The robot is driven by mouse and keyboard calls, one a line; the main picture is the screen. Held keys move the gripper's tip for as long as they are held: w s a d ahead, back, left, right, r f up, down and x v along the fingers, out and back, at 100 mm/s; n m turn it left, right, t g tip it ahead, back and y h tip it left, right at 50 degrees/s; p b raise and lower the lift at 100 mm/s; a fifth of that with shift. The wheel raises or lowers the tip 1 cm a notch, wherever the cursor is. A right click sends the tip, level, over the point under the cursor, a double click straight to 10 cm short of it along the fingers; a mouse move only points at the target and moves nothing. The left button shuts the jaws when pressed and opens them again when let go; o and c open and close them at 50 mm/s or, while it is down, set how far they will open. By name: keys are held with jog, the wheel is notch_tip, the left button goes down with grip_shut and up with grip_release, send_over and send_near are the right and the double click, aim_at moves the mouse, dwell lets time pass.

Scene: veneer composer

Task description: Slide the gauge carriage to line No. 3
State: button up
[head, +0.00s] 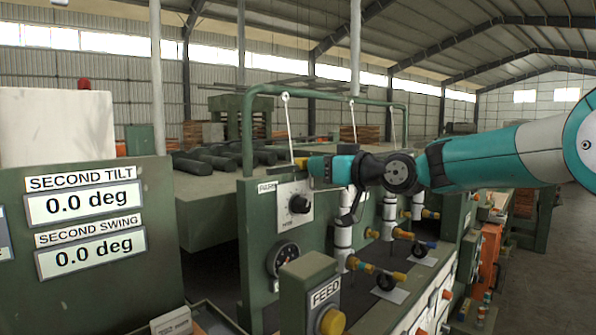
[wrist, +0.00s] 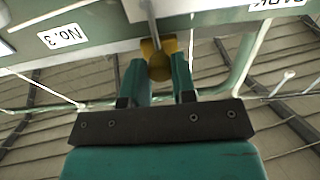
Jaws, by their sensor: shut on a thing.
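In the wrist view my gripper (wrist: 160,75) has its two teal fingers closed around a yellow knob (wrist: 159,62), which appears to belong to the gauge carriage. A thin grey rod runs up from the knob in the picture. The knob sits between an upside-down label "No. 3" (wrist: 62,35) on the left and a cut-off upside-down label (wrist: 282,4) on the right. In the head view my gripper (head: 316,165) is at the top edge of the green machine panel, with a yellow piece (head: 300,162) at its tip. The rest of the carriage is hidden.
A green tube frame (head: 325,88) with thin hanging rods stands behind my gripper. A readout panel (head: 90,225) stands at left.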

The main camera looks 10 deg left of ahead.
jog(key=shift+w+d+p, duration=0.3)
jog(key=shift+w+d, duration=0.65)
jog(key=shift+w, duration=0.3)
jog(key=o, duration=0.9)
jog(key=shift+b+v, duration=2.4)
jog(key=shift+v, duration=0.15)
